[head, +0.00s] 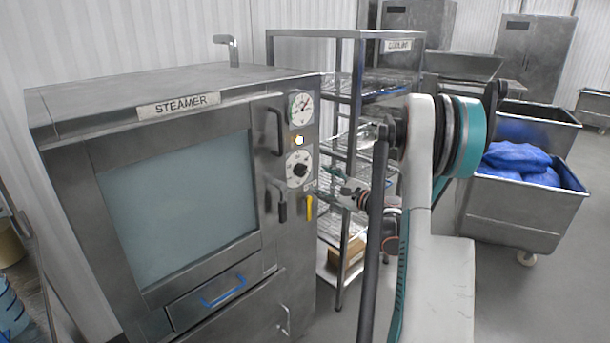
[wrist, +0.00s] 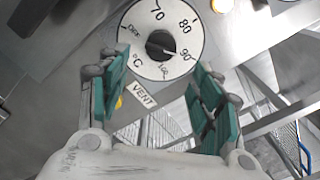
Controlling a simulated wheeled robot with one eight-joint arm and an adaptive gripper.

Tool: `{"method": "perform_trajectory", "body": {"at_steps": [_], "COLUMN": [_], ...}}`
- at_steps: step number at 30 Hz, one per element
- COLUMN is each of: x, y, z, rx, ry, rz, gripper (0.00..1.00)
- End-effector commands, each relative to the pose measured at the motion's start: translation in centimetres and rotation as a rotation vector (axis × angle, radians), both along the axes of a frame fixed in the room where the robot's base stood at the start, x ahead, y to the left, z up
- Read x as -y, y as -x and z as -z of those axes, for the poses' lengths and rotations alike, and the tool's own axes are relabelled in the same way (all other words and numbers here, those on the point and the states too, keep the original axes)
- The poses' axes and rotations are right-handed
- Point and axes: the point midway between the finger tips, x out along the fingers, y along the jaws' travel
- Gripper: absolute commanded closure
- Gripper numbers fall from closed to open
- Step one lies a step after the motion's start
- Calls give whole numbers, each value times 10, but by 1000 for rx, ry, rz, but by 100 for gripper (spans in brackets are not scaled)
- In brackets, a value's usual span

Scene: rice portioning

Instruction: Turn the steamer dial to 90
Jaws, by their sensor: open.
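The steamer (head: 60,140) stands at the left with its door shut. Its dial (head: 298,158) is a white disc with a black knob on the right-hand panel. In the wrist view the dial (wrist: 140,22) shows 70, 80 and 90 around the black knob (wrist: 160,45). A pale mark on the knob appears to point right and slightly down, toward 90, but it is small. My gripper (wrist: 160,75) is open, its teal-padded fingers below the knob on either side, apparently not touching it. In the head view my gripper (head: 335,192) is right of the panel.
A gauge (head: 301,108) and a lit lamp (head: 299,141) sit above the dial. A yellow lever (head: 309,207) and black handle (head: 281,202) are below it. A wire rack (head: 345,130) stands close behind my gripper. A metal cart (head: 515,213) with blue bags is at the right.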

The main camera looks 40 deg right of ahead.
Motion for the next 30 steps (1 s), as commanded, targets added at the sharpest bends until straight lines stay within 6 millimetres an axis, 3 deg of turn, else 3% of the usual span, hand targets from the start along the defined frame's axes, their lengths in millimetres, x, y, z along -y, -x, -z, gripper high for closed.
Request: {"method": "perform_trajectory", "body": {"at_steps": [6,12,18,27,30], "x": [-4,-6,-7,-7,-7], "y": [-44,-74,-87,-89,-89], "z": [2,1,0,0,0], "rx": [0,0,0,0,0], "ry": [-1,-1,-1,-1,-1], "rz": [-3,-1,0,0,0], "gripper": [41,41,41,41,64]}}
